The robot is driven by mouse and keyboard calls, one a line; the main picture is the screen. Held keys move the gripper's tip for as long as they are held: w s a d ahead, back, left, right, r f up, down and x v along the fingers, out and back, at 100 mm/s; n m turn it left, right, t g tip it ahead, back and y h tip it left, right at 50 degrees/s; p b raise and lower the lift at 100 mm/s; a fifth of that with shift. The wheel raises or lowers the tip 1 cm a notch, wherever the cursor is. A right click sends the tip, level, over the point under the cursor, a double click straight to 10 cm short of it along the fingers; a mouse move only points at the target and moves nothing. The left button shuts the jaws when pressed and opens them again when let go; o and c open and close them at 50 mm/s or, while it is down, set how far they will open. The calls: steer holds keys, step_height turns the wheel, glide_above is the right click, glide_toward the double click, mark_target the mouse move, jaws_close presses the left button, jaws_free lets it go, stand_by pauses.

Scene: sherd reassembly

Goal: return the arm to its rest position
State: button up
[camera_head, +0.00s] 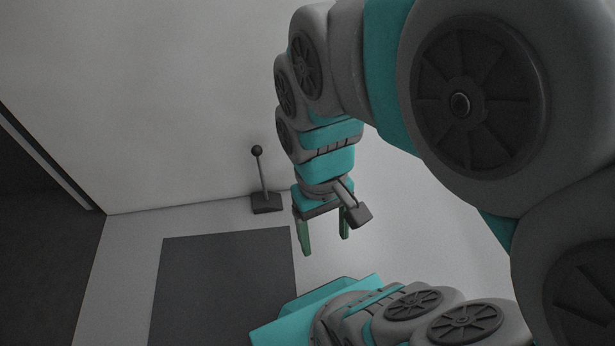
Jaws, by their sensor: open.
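My gripper (324,238) hangs from my arm, which comes in from the upper right. Its two green fingers point down and stand apart, with nothing between them. In the picture it is just right of the dark mat's upper right corner, over the pale surface. It appears to be above that surface, but the exact height cannot be told. A bracket-like part on the wrist sticks out to the right. No sherds show in this view; my arm hides much of the right side.
A dark flat mat (222,288) lies bare on the pale surface (112,262). A small lever with a ball knob (262,190) stands behind it near the pale wall (150,110), left of my gripper. A dark opening (35,240) is at the far left.

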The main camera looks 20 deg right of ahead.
step_height(320, 180, up, 8)
steer(key=s+p, duration=0.1)
steer(key=p, duration=0.6)
steer(key=shift+f, duration=0.2)
steer(key=shift+s, duration=0.1)
